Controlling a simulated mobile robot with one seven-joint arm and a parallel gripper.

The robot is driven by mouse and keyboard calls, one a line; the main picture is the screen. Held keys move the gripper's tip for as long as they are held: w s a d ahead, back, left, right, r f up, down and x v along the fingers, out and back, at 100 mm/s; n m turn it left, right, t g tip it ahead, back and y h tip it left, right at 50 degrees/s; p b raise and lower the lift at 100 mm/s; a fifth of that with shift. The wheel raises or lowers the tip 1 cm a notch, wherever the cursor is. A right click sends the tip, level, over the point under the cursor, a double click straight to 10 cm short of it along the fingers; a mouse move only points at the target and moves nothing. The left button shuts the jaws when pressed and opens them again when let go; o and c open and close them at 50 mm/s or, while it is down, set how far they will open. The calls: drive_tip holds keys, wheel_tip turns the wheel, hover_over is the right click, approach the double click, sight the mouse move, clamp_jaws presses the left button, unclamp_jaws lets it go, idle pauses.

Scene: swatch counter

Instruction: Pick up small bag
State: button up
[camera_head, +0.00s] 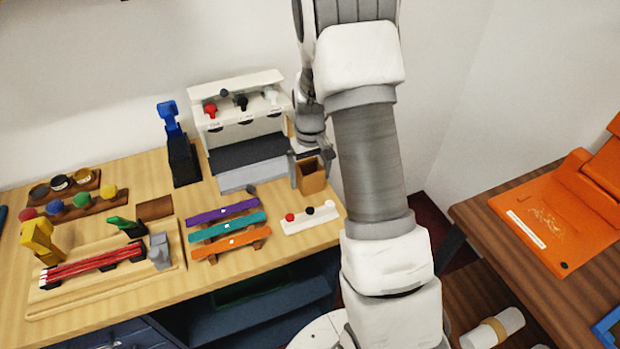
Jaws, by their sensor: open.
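A small brown open-topped bag or box (312,180) stands upright near the right back of the wooden counter; I take it to be the small bag. My gripper (306,160) is at the bag's top, pointing down. The fingers are small here, and I cannot tell whether they touch the bag. My gripper is open. My arm hides the area to the right of the bag.
A white stand (240,90) with knobs and a grey block is left of the bag. A white strip with coloured knobs (310,217) lies in front. Purple, teal and orange bars (228,231) lie further left. An orange case (560,215) is on the right table.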

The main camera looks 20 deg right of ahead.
sight(311, 165)
drive_tip(key=shift+f, duration=0.5)
drive_tip(key=c, duration=1.2)
drive_tip(key=shift+r, duration=0.1)
drive_tip(key=shift+c, duration=0.2)
drive_tip(key=shift+r, duration=0.35)
wheel_tip(311, 165, up, 4)
drive_tip(key=shift+s+d+f, duration=0.1)
drive_tip(key=shift+s+f, duration=0.05)
drive_tip(key=s+d+r, duration=0.4)
drive_tip(key=s+r, duration=0.2)
drive_tip(key=s, duration=0.4)
drive_tip(key=shift+s+r, duration=0.25)
